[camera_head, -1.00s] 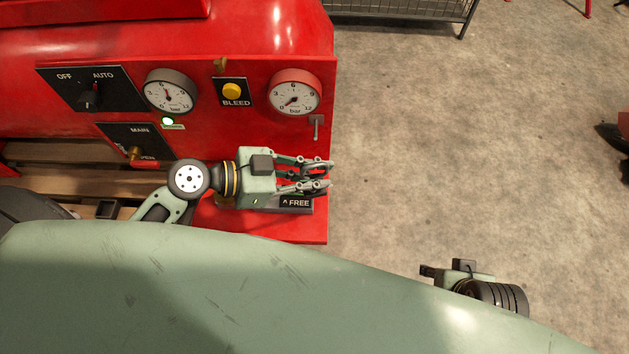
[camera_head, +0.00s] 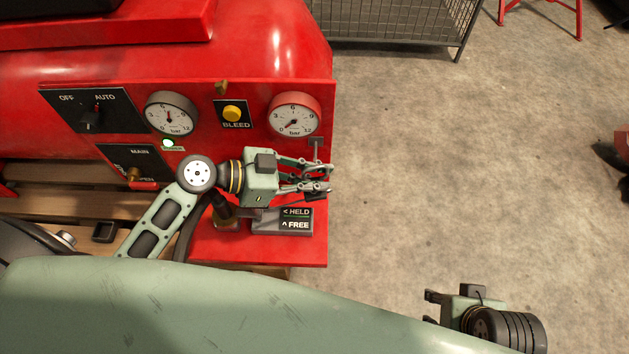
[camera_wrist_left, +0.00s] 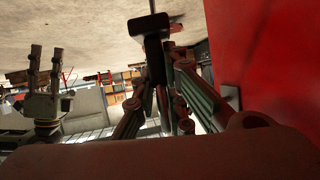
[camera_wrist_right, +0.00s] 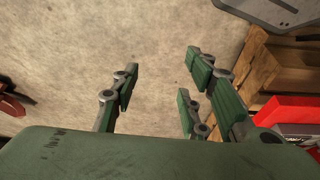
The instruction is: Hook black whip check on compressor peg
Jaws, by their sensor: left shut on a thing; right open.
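My left gripper (camera_head: 322,178) is shut on a dark piece, seemingly the black whip check (camera_head: 314,172), in front of the red panel's right edge. In the left wrist view a black block (camera_wrist_left: 150,25) shows at the fingers (camera_wrist_left: 160,85). The fingers cover most of the held piece, so its loop cannot be made out clearly. The small grey compressor peg (camera_head: 316,143) stands on the panel below the right gauge, just above my left fingertips. I cannot tell whether they touch. My right gripper (camera_head: 430,307) is open and empty over the floor, also in the right wrist view (camera_wrist_right: 160,82).
The red compressor panel (camera_head: 205,100) carries two gauges, a yellow bleed button (camera_head: 233,113) and a switch plate. A HELD/FREE sign (camera_head: 296,219) sits on the red ledge below my left gripper.

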